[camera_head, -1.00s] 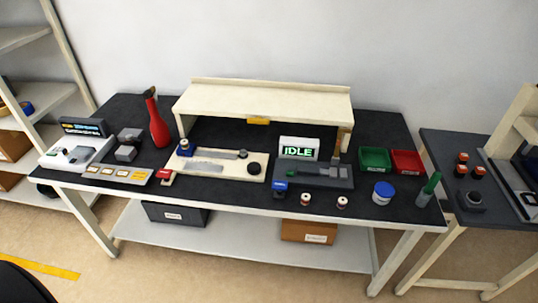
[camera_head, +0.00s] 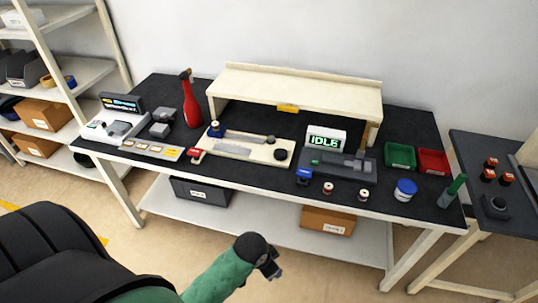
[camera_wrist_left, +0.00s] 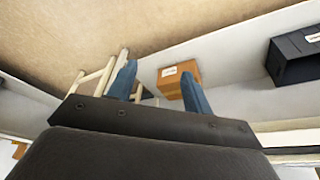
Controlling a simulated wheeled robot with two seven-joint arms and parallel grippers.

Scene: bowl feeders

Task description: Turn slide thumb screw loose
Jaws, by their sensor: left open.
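A cream fixture plate (camera_head: 236,149) lies flat on the black-topped bench. It carries a metal slide, a blue-topped part (camera_head: 215,130) at its left end and a round black knob (camera_head: 281,154) at its right end. A smaller dark knob (camera_head: 271,139) sits at the end of the slide's bar; I cannot tell which knob is the thumb screw. My left gripper (camera_head: 270,266) is in front of the bench, below its top and apart from the plate. In the left wrist view its two blue fingers (camera_wrist_left: 160,85) are spread with nothing between them. My right gripper is out of view.
A cream riser shelf (camera_head: 300,87) stands behind the plate. A grey device (camera_head: 345,163) with an IDLE display (camera_head: 325,140) stands to the right. The bench's front edge and lower shelf (camera_head: 260,228) lie beyond my gripper.

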